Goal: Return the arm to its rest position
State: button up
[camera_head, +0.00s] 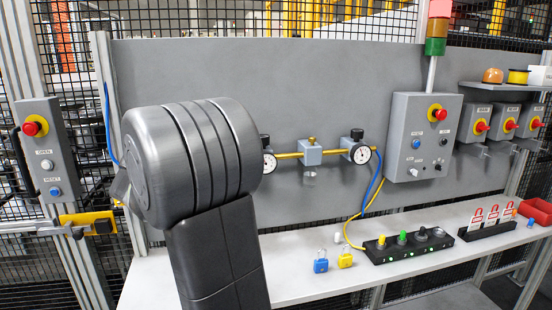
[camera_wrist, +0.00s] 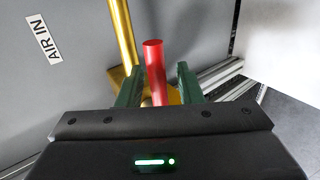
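My gripper (camera_wrist: 159,70) shows in the wrist view with its two green fingers apart. A red handle (camera_wrist: 154,62) stands between the fingers, with a visible gap on its right side; whether the left finger touches it I cannot tell. A brass pipe (camera_wrist: 122,35) rises behind the handle, and a brass part lies low behind it. In the head view my dark grey arm fills the left middle and hides my gripper and the handle.
The grey back panel has gauges (camera_head: 361,154) and a control box (camera_head: 423,137). On the white bench (camera_head: 300,285) stand a blue padlock (camera_head: 321,262), a yellow padlock (camera_head: 345,259) and a black button strip (camera_head: 409,246). A button box (camera_head: 46,150) is on the left post.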

jog(key=shift+s+d+f+m+y, duration=0.15)
jog(key=shift+f+m+y, duration=0.1)
jog(key=shift+m+y, duration=0.3)
jog(key=shift+f, duration=0.15)
